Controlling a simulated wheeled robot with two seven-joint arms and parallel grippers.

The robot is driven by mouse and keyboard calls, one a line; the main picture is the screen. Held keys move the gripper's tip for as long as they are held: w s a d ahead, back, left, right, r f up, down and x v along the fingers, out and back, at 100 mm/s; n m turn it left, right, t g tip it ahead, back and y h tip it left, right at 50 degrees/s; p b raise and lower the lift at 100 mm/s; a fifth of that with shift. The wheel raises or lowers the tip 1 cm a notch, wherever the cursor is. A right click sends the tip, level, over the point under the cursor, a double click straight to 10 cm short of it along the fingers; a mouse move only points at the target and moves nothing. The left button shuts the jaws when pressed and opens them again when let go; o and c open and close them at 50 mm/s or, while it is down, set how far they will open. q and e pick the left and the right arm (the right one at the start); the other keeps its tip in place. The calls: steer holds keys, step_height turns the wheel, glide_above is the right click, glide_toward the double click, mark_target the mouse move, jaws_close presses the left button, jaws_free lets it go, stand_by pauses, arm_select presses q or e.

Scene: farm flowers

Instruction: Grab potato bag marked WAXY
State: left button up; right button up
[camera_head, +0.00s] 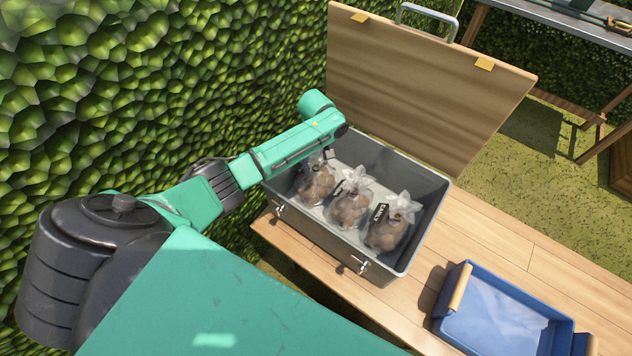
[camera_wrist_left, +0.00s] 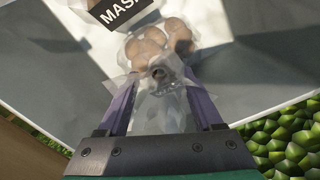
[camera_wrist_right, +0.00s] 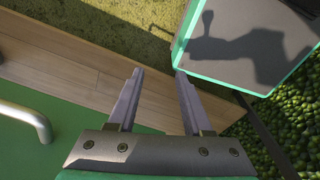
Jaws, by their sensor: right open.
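Three clear bags of potatoes lie in an open grey case (camera_head: 333,232): a left bag (camera_head: 317,184), a middle bag (camera_head: 351,207) and a right bag (camera_head: 386,234). Each has a dark label, too small to read in the head view. My left gripper reaches over the left bag; its tips are hidden in the head view. In the left wrist view my left gripper (camera_wrist_left: 158,76) is open, its fingers either side of a bag's gathered top. My right gripper (camera_wrist_right: 159,74) is open and empty.
The case's wooden lid (camera_head: 420,85) stands open behind it. A blue crate (camera_head: 558,322) with a wooden handle sits at the right on the wooden table (camera_head: 480,235). A leafy hedge (camera_head: 200,80) is close on the left.

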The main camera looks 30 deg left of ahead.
arm_select(q)
jaws_close()
steer(key=shift+w+r, duration=0.1)
stand_by(1.1)
